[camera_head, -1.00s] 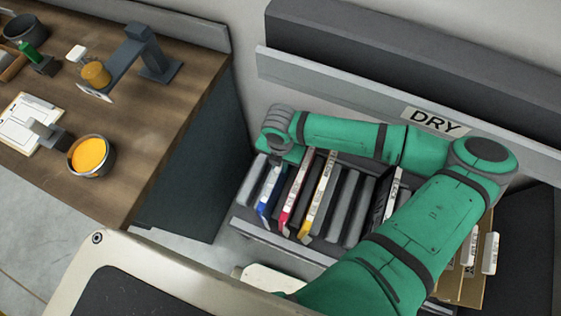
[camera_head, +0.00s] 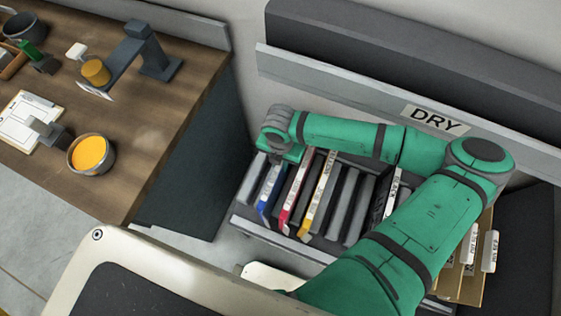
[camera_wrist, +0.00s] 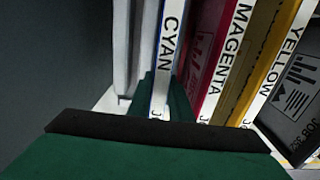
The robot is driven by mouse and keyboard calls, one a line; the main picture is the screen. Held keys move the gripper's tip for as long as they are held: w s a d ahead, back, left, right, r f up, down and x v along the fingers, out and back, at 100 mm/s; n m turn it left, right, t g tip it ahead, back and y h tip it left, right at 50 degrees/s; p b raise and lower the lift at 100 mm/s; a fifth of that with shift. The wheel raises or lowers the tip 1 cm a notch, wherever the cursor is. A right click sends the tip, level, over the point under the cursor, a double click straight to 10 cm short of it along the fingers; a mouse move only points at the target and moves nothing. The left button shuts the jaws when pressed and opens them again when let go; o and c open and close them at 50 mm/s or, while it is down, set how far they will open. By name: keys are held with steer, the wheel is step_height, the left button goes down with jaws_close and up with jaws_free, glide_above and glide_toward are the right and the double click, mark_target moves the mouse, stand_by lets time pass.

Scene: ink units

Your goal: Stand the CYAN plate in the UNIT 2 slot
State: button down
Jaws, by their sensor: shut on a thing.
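The CYAN plate (camera_head: 270,188), blue with a white label edge, stands in the dark rack (camera_head: 260,230), leftmost of the coloured plates. In the wrist view its label (camera_wrist: 168,48) reads CYAN. My gripper (camera_wrist: 164,100) has its green fingers on either side of this plate's lower edge and is shut on it. In the head view my gripper (camera_head: 285,154) is at the rack's back left, its fingertips mostly hidden. I cannot make out a UNIT 2 slot in either view.
The MAGENTA plate (camera_head: 290,197) and YELLOW plate (camera_head: 317,196) stand close to the right of the cyan one. A BLACK plate (camera_head: 390,203) is further right, partly behind my arm. A DRY sign (camera_head: 436,120) is on the rail behind. A wooden bench (camera_head: 140,150) is at left.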

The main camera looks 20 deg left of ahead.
steer(key=c, duration=1.5)
jaws_free()
steer(key=shift+c, duration=0.2)
step_height(320, 180, up, 11)
steer(key=shift+f, duration=0.15)
step_height(320, 180, up, 5)
